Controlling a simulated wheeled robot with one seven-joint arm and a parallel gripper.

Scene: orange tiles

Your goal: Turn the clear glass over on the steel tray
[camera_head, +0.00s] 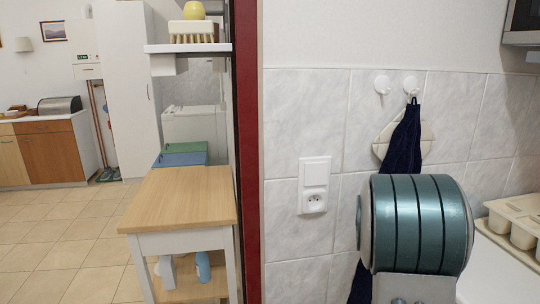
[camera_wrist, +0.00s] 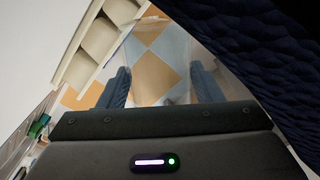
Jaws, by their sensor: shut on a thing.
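In the wrist view my gripper (camera_wrist: 160,84) has its two dark blue padded fingers closed on the sides of the clear glass (camera_wrist: 154,66). The glass is see-through, and orange and pale floor tiles show through and around it. Its outline is faint, so I cannot tell which way up it is. In the head view my gripper and the glass are not visible; my own teal arm link fills the lower right. I do not see the steel tray in either view.
A cream compartment tray (camera_head: 516,222) lies on the white counter at the right; a similar one (camera_wrist: 98,40) shows in the wrist view. Dark blue cloth (camera_head: 404,146) hangs from a wall hook, and dark blue quilted fabric (camera_wrist: 270,50) is close on the wrist view's right. A wooden-topped table (camera_head: 183,196) stands left.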

